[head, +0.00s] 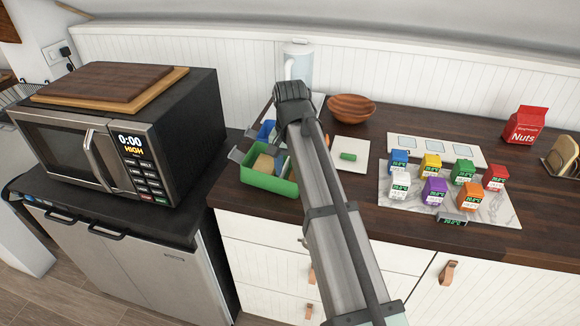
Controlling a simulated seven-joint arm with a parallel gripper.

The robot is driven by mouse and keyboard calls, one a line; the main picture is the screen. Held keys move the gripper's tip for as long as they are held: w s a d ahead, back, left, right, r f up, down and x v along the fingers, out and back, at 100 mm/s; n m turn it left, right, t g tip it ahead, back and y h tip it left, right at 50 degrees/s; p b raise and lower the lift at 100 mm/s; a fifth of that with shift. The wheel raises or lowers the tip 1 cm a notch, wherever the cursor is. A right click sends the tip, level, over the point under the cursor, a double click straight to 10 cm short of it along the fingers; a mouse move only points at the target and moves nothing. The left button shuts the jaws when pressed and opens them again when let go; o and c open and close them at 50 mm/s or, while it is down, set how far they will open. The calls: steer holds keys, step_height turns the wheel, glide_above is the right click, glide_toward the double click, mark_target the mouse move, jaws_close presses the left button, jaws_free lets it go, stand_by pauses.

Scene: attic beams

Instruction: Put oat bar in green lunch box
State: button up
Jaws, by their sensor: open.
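The green lunch box (268,181) stands open near the counter's front edge, left of my arm. A tan block (263,163) and a blue-grey piece (281,166) lie inside it; I cannot tell whether the tan block is the oat bar.
A blue box (266,130) stands behind the green one. A white jug (298,62) and wooden bowl (351,107) are at the back. Several coloured cartons (434,191) crowd a marble slab (488,211) at right. A microwave (120,150) is left. Bare counter shows at back right.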

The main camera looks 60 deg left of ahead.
steer(key=shift+d+f, duration=0.1)
steer(key=shift+f, duration=0.05)
step_height(320, 180, up, 13)
stand_by(0.5)
